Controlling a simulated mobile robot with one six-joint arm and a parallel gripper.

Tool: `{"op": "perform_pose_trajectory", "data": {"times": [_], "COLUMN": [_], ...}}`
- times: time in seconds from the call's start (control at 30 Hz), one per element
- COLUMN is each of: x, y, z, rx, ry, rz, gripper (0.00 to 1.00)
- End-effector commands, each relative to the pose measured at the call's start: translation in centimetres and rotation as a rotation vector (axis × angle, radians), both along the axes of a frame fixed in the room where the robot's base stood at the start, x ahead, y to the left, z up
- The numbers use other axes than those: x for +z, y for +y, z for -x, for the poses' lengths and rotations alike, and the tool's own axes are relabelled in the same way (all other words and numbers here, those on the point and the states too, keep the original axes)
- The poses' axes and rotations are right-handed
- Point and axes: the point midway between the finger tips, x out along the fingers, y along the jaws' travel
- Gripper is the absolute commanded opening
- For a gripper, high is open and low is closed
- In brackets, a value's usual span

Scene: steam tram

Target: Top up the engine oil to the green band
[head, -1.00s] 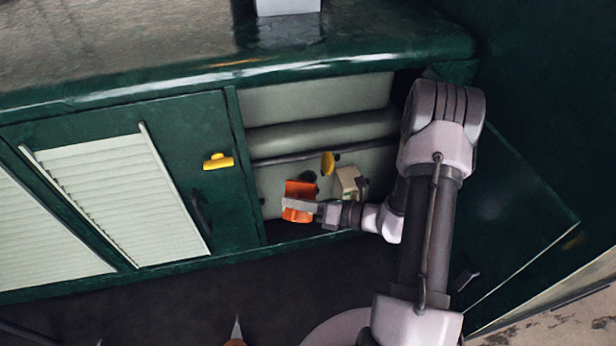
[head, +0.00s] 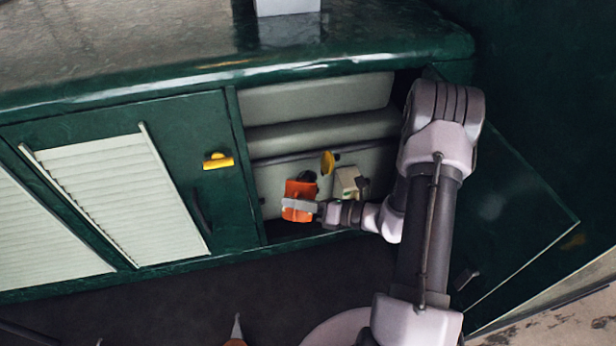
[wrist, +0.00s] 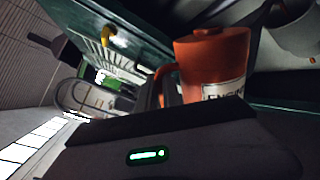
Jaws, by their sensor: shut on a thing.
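An orange oil jug (head: 299,202) is held in my gripper (head: 300,206) at the open bay of the green engine casing. In the wrist view the jug (wrist: 215,65) stands large behind the gripper, with a white label partly reading "ENGIN". My gripper (wrist: 165,100) is shut on it, seemingly at the handle side. A yellow round cap or knob (head: 327,163) is in the bay just above and right of the jug. A small cream box (head: 347,183) sits right of the jug. I cannot make out any gauge or green band.
A green panel door (head: 515,200) stands open at the right. A closed louvred door (head: 120,195) with a yellow latch (head: 218,161) lies left of the bay. The casing top (head: 150,40) carries a white box (head: 287,7).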

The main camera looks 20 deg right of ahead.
Motion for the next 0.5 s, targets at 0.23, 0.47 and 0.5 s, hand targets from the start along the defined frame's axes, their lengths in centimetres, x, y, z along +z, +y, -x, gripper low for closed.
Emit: {"op": "perform_pose_trajectory", "data": {"times": [0.23, 0.47, 0.5], "x": [0.03, 0.38, 0.6], "y": [-0.01, -0.07, -0.12], "z": [-0.01, -0.1, -0.17], "rx": [0.0, -0.001, 0.0], "ry": [0.0, 0.008, 0.014], "rz": [0.0, -0.006, -0.01], "gripper": [0.0, 0.0, 0.0]}}
